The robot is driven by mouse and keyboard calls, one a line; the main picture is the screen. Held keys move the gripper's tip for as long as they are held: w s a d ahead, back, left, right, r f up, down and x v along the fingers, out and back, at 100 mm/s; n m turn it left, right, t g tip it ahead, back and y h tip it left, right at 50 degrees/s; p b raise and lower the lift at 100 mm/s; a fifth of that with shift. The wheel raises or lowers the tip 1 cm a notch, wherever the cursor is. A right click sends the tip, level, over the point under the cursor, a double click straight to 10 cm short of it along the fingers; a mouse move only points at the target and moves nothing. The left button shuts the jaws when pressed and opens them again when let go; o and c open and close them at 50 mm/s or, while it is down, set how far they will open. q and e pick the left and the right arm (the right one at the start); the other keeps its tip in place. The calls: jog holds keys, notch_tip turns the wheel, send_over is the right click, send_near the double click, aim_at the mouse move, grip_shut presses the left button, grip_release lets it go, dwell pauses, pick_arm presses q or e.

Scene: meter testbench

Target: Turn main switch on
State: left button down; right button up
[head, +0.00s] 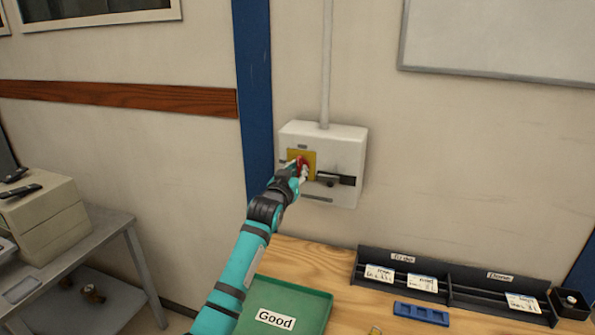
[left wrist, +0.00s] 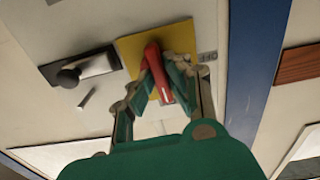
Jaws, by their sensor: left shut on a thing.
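The main switch is a red handle (head: 303,165) on a yellow plate (head: 293,155), on a white box (head: 348,150) fixed to the wall. In the left wrist view the red handle (left wrist: 157,72) lies between my fingers, tilted a little off the plate's upright line. My left gripper (head: 301,170) is at the box and shut on the red handle; in the left wrist view its fingers (left wrist: 162,88) touch the handle from both sides. In the head view the gripper hides part of the handle. My right gripper is in neither view.
A black latch with a knob (left wrist: 70,76) sits beside the yellow plate. Below the box, a wooden bench (head: 300,258) holds a green "Good" tray (head: 310,300), black label racks (head: 440,270) and a blue block (head: 421,313). A blue post (head: 252,60) stands left of the box.

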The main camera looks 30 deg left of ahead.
pick_arm(q)
jog(key=shift+m, duration=0.4)
jog(key=c, duration=1.3)
grip_release()
jog(key=shift+s+f, duration=0.1)
jog(key=shift+s, duration=0.25)
jog(key=v, duration=1.1)
jog(key=shift+s+d, duration=0.1)
jog(key=shift+d, duration=0.05)
